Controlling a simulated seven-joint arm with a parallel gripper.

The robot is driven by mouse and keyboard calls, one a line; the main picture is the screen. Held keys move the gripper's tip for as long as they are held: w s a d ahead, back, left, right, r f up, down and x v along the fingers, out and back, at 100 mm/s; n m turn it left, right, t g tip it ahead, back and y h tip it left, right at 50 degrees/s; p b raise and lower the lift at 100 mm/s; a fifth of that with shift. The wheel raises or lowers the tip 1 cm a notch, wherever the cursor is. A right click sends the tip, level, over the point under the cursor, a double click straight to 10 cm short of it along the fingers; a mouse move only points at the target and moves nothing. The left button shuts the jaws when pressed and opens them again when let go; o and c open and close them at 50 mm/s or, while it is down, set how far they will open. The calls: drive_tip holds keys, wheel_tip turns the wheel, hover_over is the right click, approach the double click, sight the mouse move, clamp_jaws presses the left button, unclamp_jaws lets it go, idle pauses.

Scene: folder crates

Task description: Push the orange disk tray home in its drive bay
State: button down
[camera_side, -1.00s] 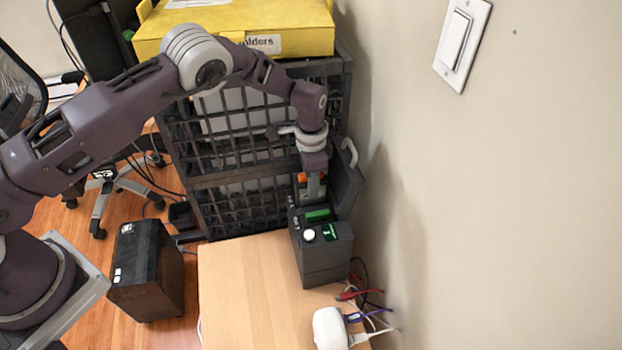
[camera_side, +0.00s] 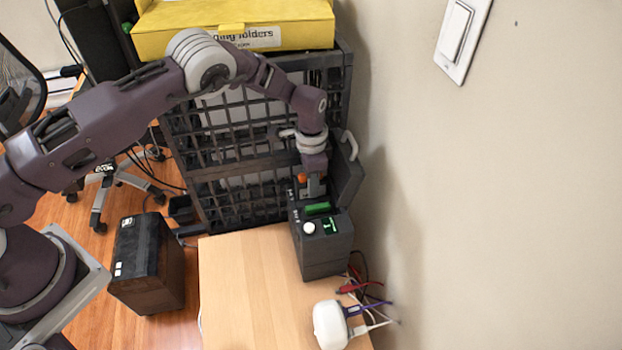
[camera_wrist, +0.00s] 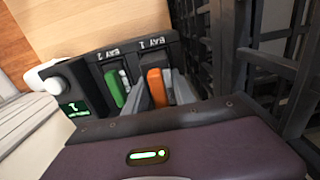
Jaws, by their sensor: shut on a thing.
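The dark drive box (camera_side: 323,262) stands on the wooden table with two bays, labelled BAY 1 and BAY 2 in the wrist view. The orange disk tray (camera_wrist: 155,88) is upright at BAY 1; its orange part also shows in the side view (camera_side: 302,178), higher than the green tray. My gripper (camera_wrist: 163,92) is shut on the orange tray from above, a finger on each side; it also shows in the side view (camera_side: 313,184). The tray's lower part is hidden in the bay and behind the fingers. A green tray (camera_wrist: 115,89) sits low in BAY 2.
A black wire crate (camera_side: 235,160) with a yellow folder box (camera_side: 190,32) on top is close behind. A white plug adapter (camera_side: 330,325) and cables lie in front. The table's left part is clear.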

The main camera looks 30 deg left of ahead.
drive_tip(key=shift+f, duration=0.3)
drive_tip(key=c, duration=1)
unclamp_jaws()
drive_tip(key=shift+o, duration=0.2)
wheel_tip(320, 180, up, 7)
drive_tip(key=shift+r, duration=0.1)
